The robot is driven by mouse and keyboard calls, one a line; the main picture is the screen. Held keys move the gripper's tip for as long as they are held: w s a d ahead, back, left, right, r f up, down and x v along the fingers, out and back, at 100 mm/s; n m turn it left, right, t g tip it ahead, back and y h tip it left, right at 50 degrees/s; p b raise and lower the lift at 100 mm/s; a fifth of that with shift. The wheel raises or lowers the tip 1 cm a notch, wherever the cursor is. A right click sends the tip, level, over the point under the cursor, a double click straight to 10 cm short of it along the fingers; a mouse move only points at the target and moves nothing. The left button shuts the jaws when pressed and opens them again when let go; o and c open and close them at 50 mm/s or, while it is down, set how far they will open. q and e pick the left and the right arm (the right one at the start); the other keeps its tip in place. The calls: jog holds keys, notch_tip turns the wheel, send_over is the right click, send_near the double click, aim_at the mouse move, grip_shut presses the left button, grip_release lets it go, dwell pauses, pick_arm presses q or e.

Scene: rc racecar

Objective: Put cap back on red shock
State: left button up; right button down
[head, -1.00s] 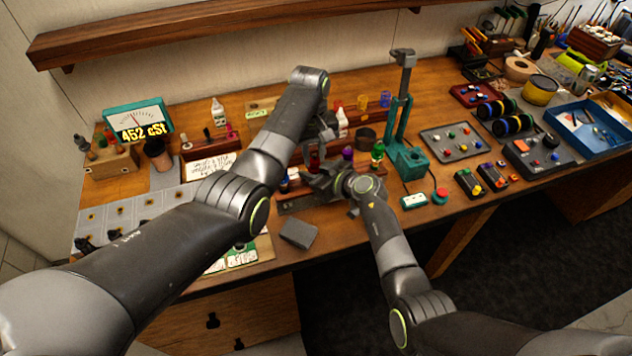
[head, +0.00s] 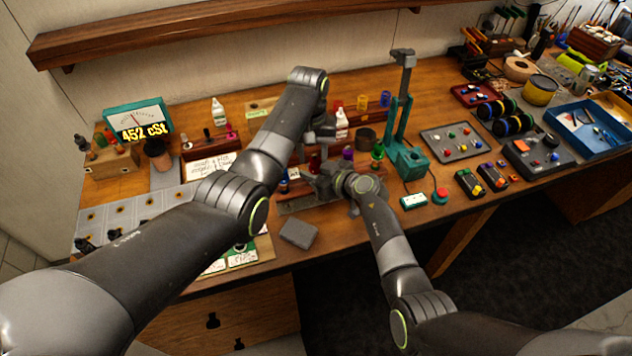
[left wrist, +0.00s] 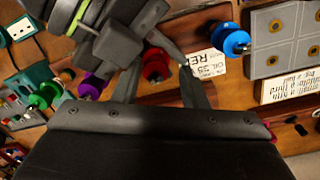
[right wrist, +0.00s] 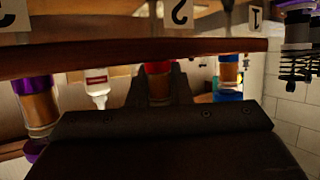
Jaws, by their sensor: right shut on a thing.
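The red shock (left wrist: 156,66) stands in the wooden rack at the bench's middle. It shows partly hidden in the head view (head: 314,162) and between the right fingers in the right wrist view (right wrist: 158,84). My right gripper (right wrist: 160,85) is shut on the red shock's body. My left gripper (left wrist: 158,92) is open above it, pointing down, with its fingers apart on either side of the red shock's top. I see nothing clearly held in the left gripper. I cannot tell the cap apart from the red top.
A purple shock (right wrist: 38,105), a green shock (head: 377,152) and a blue shock (left wrist: 232,40) stand near the red one. A white bottle (head: 341,122) is behind. A teal press stand (head: 405,155) is to the right. A dark grey block (head: 299,233) lies in front.

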pick_arm(q)
jog(key=shift+s+d+r, duration=0.1)
jog(key=shift+d, duration=0.3)
pick_arm(e)
jog(key=shift+a, duration=0.2)
pick_arm(q)
jog(key=shift+r, duration=0.2)
pick_arm(e)
jog(key=shift+d, duration=0.1)
pick_arm(q)
notch_tip(320, 180, up, 11)
jog(key=a, duration=0.1)
jog(key=shift+w+r, duration=0.2)
jog(key=shift+w, duration=0.2)
jog(key=shift+a, duration=0.1)
pick_arm(e)
jog(key=c, duration=1.2)
grip_release()
jog(key=shift+c, duration=0.2)
jog(key=shift+d, duration=0.1)
